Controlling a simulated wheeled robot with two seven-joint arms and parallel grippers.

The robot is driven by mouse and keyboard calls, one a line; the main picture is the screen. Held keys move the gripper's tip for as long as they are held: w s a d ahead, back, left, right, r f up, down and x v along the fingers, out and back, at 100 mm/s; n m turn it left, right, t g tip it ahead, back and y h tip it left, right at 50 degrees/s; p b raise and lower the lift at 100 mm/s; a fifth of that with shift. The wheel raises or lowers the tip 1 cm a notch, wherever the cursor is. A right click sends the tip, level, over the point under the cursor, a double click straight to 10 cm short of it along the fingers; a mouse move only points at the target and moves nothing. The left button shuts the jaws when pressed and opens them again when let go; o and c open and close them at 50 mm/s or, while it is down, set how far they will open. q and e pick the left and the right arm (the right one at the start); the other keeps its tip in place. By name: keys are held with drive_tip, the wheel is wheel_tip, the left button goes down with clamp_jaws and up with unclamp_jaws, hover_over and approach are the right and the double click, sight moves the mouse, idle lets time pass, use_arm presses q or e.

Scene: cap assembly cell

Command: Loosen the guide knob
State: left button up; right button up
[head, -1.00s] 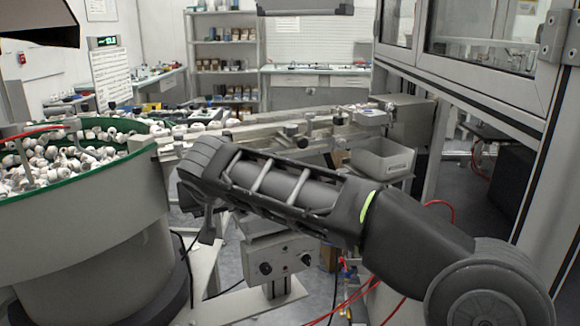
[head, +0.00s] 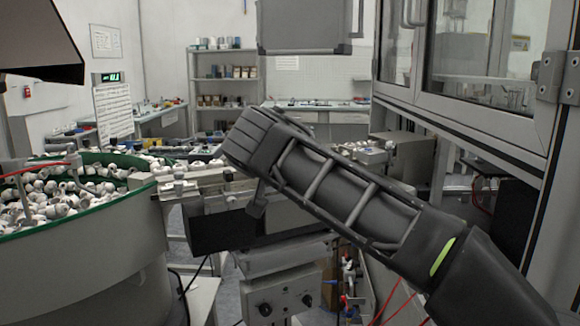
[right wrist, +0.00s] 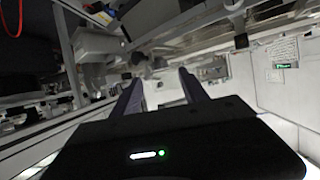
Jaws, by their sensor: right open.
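The guide rail (head: 205,180) runs from the bowl feeder toward the right, with small metal fittings (head: 178,186) on its near end. I cannot pick out the guide knob for certain; my right arm covers much of the rail's middle in the head view. My right arm crosses from the lower right, its wrist end in front of and above the rail. In the right wrist view my right gripper (right wrist: 161,86) is open, two fingers apart with nothing visible between them. Its fingertips cannot be made out in the head view. My left gripper is not in view.
A bowl feeder (head: 85,265) with a green rim, full of white caps, stands at left. A control box (head: 283,296) with two black knobs is below the rail. A glazed machine frame (head: 470,120) stands at right. A dark hood (head: 40,45) hangs upper left.

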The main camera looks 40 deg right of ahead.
drive_tip(key=x, duration=0.5)
drive_tip(key=shift+w+d+f, duration=0.1)
drive_tip(key=shift+w+d, duration=0.05)
clamp_jaws()
idle(0.4)
